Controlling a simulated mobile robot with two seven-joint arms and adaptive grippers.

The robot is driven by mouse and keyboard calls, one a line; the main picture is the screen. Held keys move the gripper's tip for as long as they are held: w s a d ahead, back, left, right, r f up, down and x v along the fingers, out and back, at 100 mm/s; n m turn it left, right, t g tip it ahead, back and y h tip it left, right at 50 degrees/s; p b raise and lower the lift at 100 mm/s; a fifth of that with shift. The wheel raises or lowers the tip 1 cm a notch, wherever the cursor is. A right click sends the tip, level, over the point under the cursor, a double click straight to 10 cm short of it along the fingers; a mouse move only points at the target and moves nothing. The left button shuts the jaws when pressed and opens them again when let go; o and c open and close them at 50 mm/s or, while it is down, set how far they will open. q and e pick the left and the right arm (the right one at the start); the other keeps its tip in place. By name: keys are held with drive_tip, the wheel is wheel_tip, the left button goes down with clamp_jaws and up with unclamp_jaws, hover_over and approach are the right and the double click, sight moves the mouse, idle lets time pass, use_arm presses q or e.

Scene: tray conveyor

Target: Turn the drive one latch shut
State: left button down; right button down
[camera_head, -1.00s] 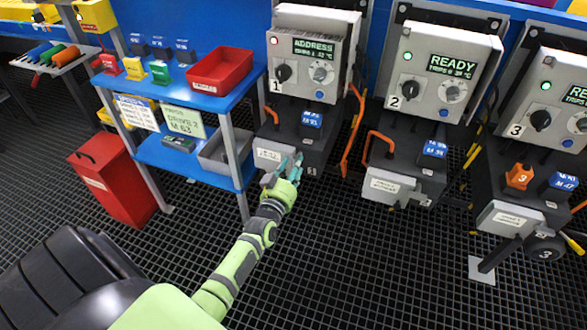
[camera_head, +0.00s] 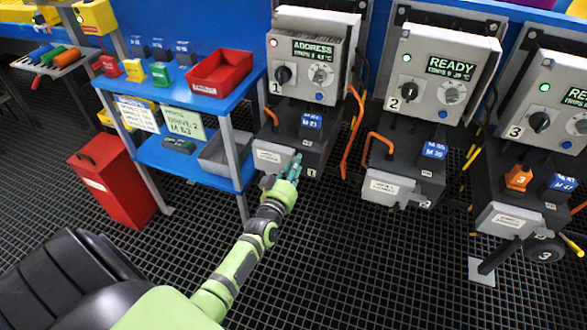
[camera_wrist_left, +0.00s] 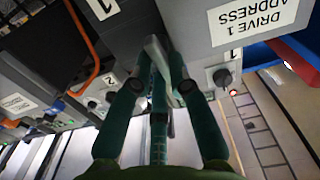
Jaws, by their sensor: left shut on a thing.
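The drive one unit (camera_head: 312,60) stands at the centre top in the head view, with a red light and ADDRESS on its display. Its labelled grey lower box (camera_head: 272,157) is just left of my left gripper (camera_head: 291,168). In the left wrist view the teal fingers of the left gripper (camera_wrist_left: 160,75) are shut on a grey latch lever (camera_wrist_left: 155,47), beside the box labelled DRIVE 1 ADDRESS (camera_wrist_left: 240,22). The head view hides most of this latch behind the fingers. My right gripper is not in view.
Drive two (camera_head: 440,65) and drive three (camera_head: 545,105) stand to the right, both with green lights. An orange cable (camera_head: 352,135) hangs right of drive one. A blue shelf (camera_head: 190,120) with a red bin (camera_head: 220,72) stands left.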

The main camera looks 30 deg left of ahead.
use_arm(q)
drive_tip(key=n, duration=0.5)
drive_tip(key=n+b, duration=0.1)
drive_tip(key=n, duration=1)
drive_tip(key=shift+s+a+n+b, duration=0.1)
drive_tip(key=shift+a+n+b, duration=0.2)
drive_tip(key=shift+a+b, duration=0.1)
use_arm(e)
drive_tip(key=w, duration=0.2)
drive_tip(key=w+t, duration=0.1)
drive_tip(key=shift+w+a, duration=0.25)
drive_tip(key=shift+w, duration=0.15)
use_arm(q)
drive_tip(key=shift+n, duration=0.3)
drive_tip(key=c, duration=1.2)
unclamp_jaws()
drive_tip(key=v, duration=1.2)
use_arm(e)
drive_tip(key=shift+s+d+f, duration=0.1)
